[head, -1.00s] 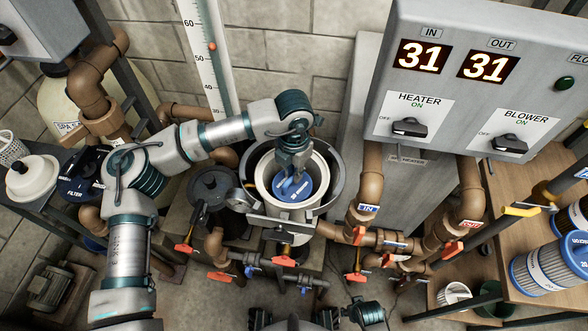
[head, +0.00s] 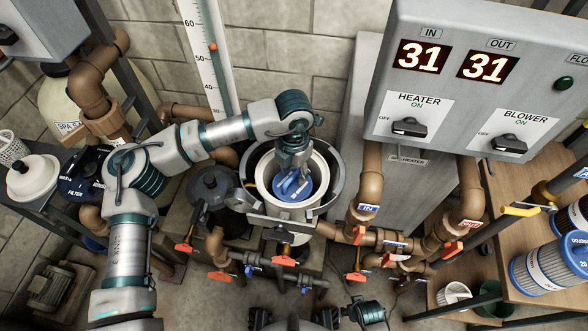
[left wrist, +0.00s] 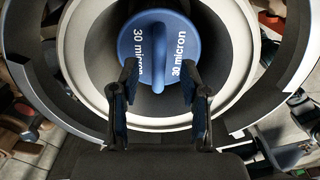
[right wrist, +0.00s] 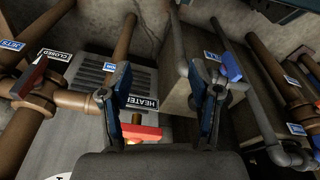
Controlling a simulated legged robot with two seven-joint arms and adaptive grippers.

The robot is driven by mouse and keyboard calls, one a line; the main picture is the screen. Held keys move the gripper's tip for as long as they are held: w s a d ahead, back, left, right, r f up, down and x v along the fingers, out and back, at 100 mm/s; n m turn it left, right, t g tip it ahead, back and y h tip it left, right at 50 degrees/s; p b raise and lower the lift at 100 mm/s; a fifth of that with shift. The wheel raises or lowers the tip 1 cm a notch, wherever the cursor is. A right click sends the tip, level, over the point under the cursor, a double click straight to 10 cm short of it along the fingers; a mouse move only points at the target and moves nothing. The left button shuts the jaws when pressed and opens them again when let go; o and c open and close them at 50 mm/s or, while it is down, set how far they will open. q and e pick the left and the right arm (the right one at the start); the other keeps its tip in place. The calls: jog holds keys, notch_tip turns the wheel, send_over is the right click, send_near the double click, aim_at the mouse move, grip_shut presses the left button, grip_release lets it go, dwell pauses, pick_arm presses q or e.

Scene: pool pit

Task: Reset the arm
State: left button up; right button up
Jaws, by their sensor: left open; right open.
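My left gripper (head: 292,182) reaches down into a round grey housing with a pale inner rim (head: 262,178). Inside it sits a blue cap (head: 305,187), which reads "30 micron" in the left wrist view (left wrist: 135,42) and has a raised bar handle across it. In the left wrist view the left gripper (left wrist: 160,70) is open, its fingertips apart on either side of the lower end of the bar. Whether they touch the cap I cannot tell. My right gripper (right wrist: 160,72) is open and empty in the right wrist view, in front of pipes and a heater.
A control panel (head: 455,125) with a 31/31 display stands at the right. Brown pipes with red-handled valves (head: 285,261) run below and right of the housing. A dark round lid (head: 208,186) lies left of it.

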jog(key=shift+r, duration=2.65)
pick_arm(q)
jog(key=shift+r+p, duration=0.95)
jog(key=shift+r, duration=0.5)
jog(key=shift+r+p, duration=0.95)
jog(key=shift+r, duration=0.6)
notch_tip(320, 180, up, 6)
jog(key=p, duration=0.3)
jog(key=shift+p, duration=0.4)
pick_arm(e)
jog(key=s+f, duration=0.4)
jog(key=f, duration=0.4)
jog(key=s+d+f, duration=0.1)
jog(key=s+f, duration=0.3)
jog(key=f, duration=0.5)
jog(key=shift+g, duration=0.3)
jog(key=shift+f, duration=0.15)
